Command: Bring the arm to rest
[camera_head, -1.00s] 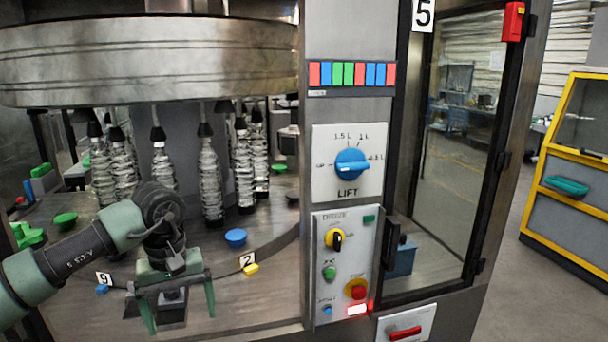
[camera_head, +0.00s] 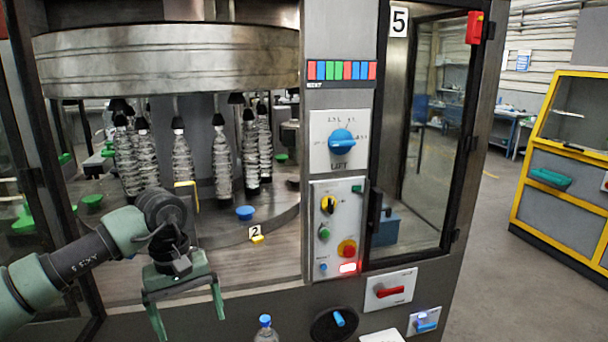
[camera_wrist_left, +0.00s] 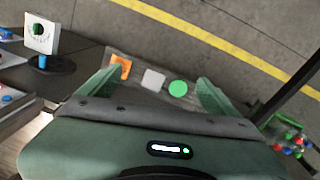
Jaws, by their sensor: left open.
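My left arm comes in from the left in the head view. Its green left gripper (camera_head: 190,315) hangs in front of the machine's lower front edge, jaws apart, with nothing seen between them. In the left wrist view the two green fingers (camera_wrist_left: 158,88) are spread over a ledge with an orange piece (camera_wrist_left: 120,67), a pale square (camera_wrist_left: 153,79) and a green disc (camera_wrist_left: 178,88); the gripper looks clear of them. My right gripper is not in view.
A blue-capped bottle (camera_head: 265,334) is at the bottom edge. Several bottles hang behind under the metal drum (camera_head: 170,58). A yellow-framed cabinet (camera_head: 560,205) stands right, with open floor before it.

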